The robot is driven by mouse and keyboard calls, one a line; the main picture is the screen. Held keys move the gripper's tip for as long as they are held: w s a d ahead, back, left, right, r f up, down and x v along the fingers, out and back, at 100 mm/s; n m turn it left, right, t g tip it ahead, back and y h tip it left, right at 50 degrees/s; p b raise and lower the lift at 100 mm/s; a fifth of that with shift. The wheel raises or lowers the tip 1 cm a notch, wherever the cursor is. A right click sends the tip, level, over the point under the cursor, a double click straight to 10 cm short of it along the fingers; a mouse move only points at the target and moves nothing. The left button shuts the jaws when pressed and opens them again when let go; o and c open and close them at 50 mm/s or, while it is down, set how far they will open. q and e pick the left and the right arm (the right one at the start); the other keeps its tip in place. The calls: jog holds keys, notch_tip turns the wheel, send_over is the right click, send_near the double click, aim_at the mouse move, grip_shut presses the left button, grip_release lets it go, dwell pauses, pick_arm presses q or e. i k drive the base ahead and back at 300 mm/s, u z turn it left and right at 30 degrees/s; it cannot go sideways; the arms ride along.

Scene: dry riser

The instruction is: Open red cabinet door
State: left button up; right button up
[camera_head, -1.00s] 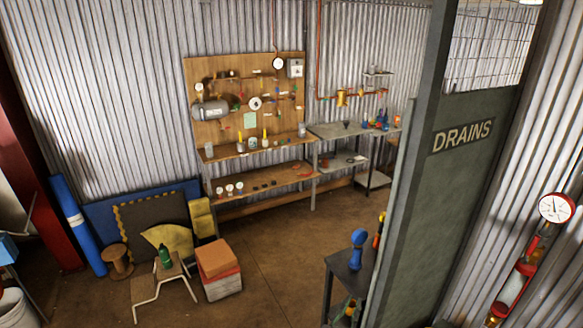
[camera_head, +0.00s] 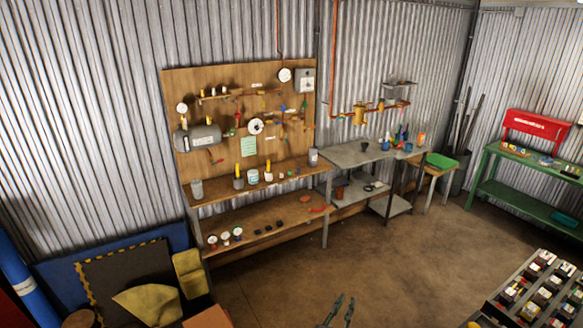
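I cannot make out a red cabinet with a door for certain. A red box-like piece with a pale label (camera_head: 538,125) stands at the back of the green bench, far right; I cannot tell whether it has a door. My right gripper (camera_head: 341,308) shows at the bottom edge, over the open floor, far from that red piece. Its two dark fingers stand apart with nothing visible between them. My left gripper is out of the picture.
A wooden pegboard bench (camera_head: 250,246) stands along the back wall, with a grey table (camera_head: 350,156) beside it. A green bench (camera_head: 540,210) is at right. A tray of small boxes (camera_head: 515,298) is at lower right. The brown floor (camera_head: 400,260) between is clear.

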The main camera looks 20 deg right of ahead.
aim_at(551, 129)
jog(key=i, duration=1.5)
jog(key=z, duration=1.9)
jog(key=i, duration=3.35)
jog(key=z, duration=0.65)
jog(key=i, duration=4.65)
jog(key=u, duration=0.05)
